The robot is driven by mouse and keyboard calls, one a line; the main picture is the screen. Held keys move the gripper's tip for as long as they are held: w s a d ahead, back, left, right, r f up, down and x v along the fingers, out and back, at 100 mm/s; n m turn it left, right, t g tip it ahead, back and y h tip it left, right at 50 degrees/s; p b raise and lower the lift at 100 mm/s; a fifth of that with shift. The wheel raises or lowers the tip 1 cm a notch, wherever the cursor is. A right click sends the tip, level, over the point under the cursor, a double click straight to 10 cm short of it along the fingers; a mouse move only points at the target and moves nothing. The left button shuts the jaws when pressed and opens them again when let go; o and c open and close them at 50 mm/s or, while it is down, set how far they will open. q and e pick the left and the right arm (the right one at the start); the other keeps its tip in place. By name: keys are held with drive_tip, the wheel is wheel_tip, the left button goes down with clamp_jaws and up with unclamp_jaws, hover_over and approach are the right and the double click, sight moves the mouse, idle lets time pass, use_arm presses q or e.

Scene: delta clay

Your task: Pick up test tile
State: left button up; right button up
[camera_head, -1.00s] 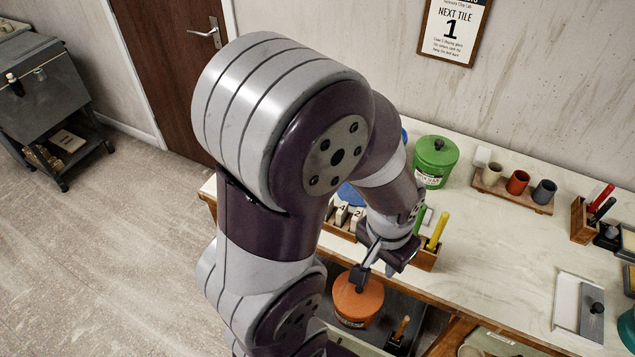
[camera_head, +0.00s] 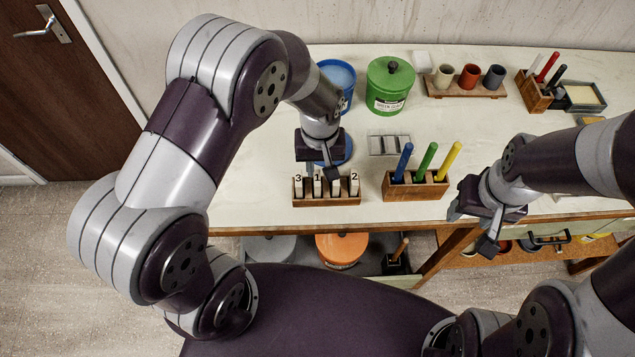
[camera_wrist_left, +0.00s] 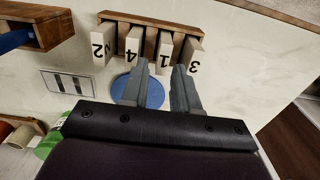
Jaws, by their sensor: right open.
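Upright white tiles stand in a wooden rack (camera_head: 325,200) on the bench, marked 3 (camera_head: 298,185), 1 (camera_head: 317,186) and 2 (camera_head: 354,185). The left wrist view also shows a tile marked 4 (camera_wrist_left: 132,46) between 2 and 1. My left gripper (camera_head: 328,172) is over the rack. In the left wrist view its fingers (camera_wrist_left: 163,72) are apart, with the tile marked 1 (camera_wrist_left: 164,50) lined up with the gap. I cannot tell whether they touch it. My right gripper (camera_head: 487,238) is open and empty by the bench's front edge.
A block with blue, green and yellow pens (camera_head: 415,186) stands right of the rack. Behind are a blue disc (camera_head: 340,150), a metal tray (camera_head: 390,145), a green lidded jar (camera_head: 389,85) and a blue container (camera_head: 337,75). Shelves with an orange tub (camera_head: 342,248) lie below the bench.

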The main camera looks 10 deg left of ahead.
sight(317, 178)
use_arm(q)
drive_tip(key=f, duration=0.1)
drive_tip(key=f+p, duration=0.1)
drive_tip(key=f, duration=0.2)
drive_tip(key=shift+a+f, duration=0.2)
drive_tip(key=shift+a, duration=0.15)
drive_tip(key=shift+d+f, duration=0.15)
drive_tip(key=shift+f, duration=0.45)
clamp_jaws()
